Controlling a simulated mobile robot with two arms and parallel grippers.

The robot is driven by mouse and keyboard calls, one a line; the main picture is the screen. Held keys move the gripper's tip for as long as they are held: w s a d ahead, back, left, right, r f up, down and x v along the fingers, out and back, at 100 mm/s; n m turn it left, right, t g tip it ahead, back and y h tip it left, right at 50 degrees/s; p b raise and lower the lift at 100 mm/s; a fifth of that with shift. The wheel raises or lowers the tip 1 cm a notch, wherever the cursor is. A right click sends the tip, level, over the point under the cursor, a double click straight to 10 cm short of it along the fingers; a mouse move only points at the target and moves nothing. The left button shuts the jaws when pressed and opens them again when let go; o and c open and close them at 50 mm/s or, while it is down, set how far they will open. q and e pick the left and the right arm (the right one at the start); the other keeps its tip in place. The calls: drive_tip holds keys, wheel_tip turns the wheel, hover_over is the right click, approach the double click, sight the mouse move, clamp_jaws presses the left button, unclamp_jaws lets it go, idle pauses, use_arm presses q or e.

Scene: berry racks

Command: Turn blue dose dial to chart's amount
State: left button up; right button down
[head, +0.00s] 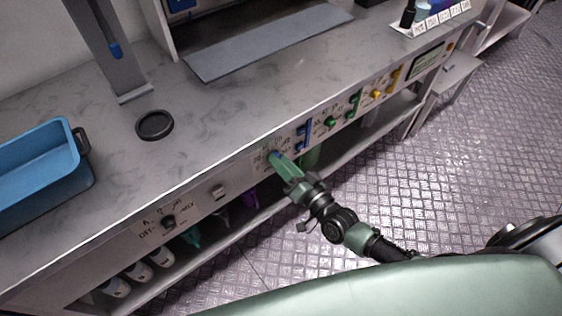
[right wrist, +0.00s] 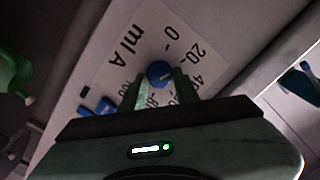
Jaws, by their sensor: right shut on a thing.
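The blue dose dial (right wrist: 160,71) sits on a white scale plate (right wrist: 150,35) marked "ml A", with 0, 20, 40 and further numbers around it. My right gripper (right wrist: 162,84) is shut on the dial, one finger on each side. A small pale mark shows on the dial, but its exact reading is unclear, and the fingers hide part of the scale. In the head view, my right gripper (head: 279,160) reaches the front panel of the bench and covers most of the dial. I cannot make out a dose chart. My left gripper is not in view.
Along the front panel, right of my gripper, are blue handles (head: 303,134), a green knob (head: 330,122) and a yellow knob (head: 376,94). A black-knob switch (head: 168,221) is at left. A blue bin (head: 40,165) and black disc (head: 154,125) rest on the bench.

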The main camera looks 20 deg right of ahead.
drive_tip(key=shift+m, duration=0.3)
drive_tip(key=c, duration=1.1)
unclamp_jaws()
drive_tip(key=v, duration=0.7)
drive_tip(key=shift+s+d, duration=0.15)
drive_tip(key=shift+s, duration=0.2)
